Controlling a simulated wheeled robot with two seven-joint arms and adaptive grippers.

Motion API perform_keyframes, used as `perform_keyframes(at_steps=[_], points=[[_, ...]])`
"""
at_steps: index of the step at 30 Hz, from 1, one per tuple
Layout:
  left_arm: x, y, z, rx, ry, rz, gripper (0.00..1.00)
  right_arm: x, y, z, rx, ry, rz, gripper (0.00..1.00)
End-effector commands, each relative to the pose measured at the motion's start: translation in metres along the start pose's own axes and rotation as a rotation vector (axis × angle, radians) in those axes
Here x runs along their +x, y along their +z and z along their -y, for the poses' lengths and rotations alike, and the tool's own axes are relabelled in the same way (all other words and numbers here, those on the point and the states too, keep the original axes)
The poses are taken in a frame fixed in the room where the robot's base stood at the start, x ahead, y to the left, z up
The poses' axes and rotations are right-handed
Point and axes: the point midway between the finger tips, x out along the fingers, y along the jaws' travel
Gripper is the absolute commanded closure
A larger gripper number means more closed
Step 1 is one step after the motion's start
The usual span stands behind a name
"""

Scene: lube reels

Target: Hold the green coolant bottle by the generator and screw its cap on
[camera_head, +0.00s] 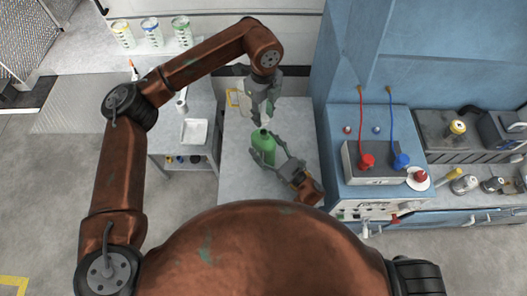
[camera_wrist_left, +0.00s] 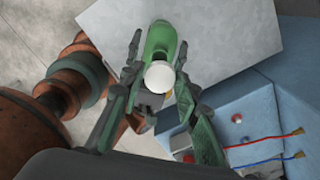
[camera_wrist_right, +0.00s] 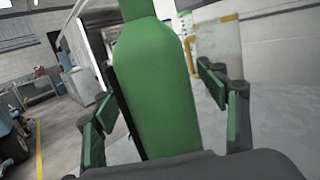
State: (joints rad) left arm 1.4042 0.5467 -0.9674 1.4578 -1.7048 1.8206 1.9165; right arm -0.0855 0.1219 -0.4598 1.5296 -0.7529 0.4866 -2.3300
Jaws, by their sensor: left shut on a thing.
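The green bottle (camera_head: 263,148) stands on the grey table by the blue generator (camera_head: 375,150). It fills the middle of the right wrist view (camera_wrist_right: 155,80). My right gripper (camera_head: 270,158) reaches in low from the right, its fingers on both sides of the bottle with small gaps showing, so it looks open around it. My left gripper (camera_head: 262,118) points down just above the bottle's neck. In the left wrist view a round white cap (camera_wrist_left: 159,77) sits between its fingers, with the bottle (camera_wrist_left: 160,40) behind it. Whether the cap touches the neck is hidden.
The generator carries red (camera_head: 367,161) and blue (camera_head: 401,161) plugs with cables. A side table with a white tray (camera_head: 194,132) stands to the left. Several canisters line a shelf (camera_head: 150,46) at the back. The table in front of the bottle is clear.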

Motion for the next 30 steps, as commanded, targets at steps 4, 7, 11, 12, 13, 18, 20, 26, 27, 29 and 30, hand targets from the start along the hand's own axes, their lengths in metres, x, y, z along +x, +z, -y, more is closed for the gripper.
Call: perform_keyframes(at_steps=[4, 7, 11, 12, 13, 18, 20, 26, 27, 29, 30], points=[[0.0000, 0.0001, -0.0001, 0.000, 0.000, 0.000, 0.80, -0.0002, 0.0000, 0.0001, 0.000, 0.000, 0.000, 0.43], [-0.0001, 0.0001, -0.0001, 0.000, 0.000, 0.000, 0.80, -0.0002, 0.0000, 0.0001, 0.000, 0.000, 0.000, 0.50], [-0.0001, 0.0002, -0.0001, 0.000, 0.000, 0.000, 0.80, -0.0003, 0.0000, 0.0001, 0.000, 0.000, 0.000, 0.59], [-0.0001, 0.0002, -0.0001, 0.000, 0.000, 0.000, 0.80, -0.0003, 0.0000, 0.0001, 0.000, 0.000, 0.000, 0.62], [0.0000, 0.0002, -0.0001, 0.000, 0.000, 0.000, 0.80, -0.0003, 0.0000, 0.0002, 0.000, 0.000, 0.000, 0.64], [0.0000, 0.0002, -0.0001, 0.000, 0.000, 0.000, 0.80, -0.0004, -0.0001, 0.0003, 0.000, -0.001, 0.000, 0.76], [0.0000, 0.0002, -0.0001, 0.000, 0.000, 0.000, 0.80, -0.0004, -0.0002, 0.0003, 0.000, -0.001, 0.000, 0.80], [0.0000, 0.0001, -0.0001, 0.000, 0.000, 0.000, 0.80, -0.0004, -0.0003, 0.0004, 0.000, -0.001, -0.001, 0.94], [0.0000, 0.0001, -0.0001, 0.000, 0.000, 0.000, 0.80, -0.0004, -0.0003, 0.0004, 0.000, -0.001, -0.001, 0.96], [0.0001, 0.0001, -0.0001, 0.000, 0.000, 0.000, 0.80, -0.0004, -0.0003, 0.0004, 0.000, -0.001, -0.001, 0.97], [0.0010, 0.0001, -0.0001, 0.000, 0.000, 0.000, 0.80, -0.0004, -0.0003, 0.0004, 0.000, -0.001, -0.001, 0.97]])
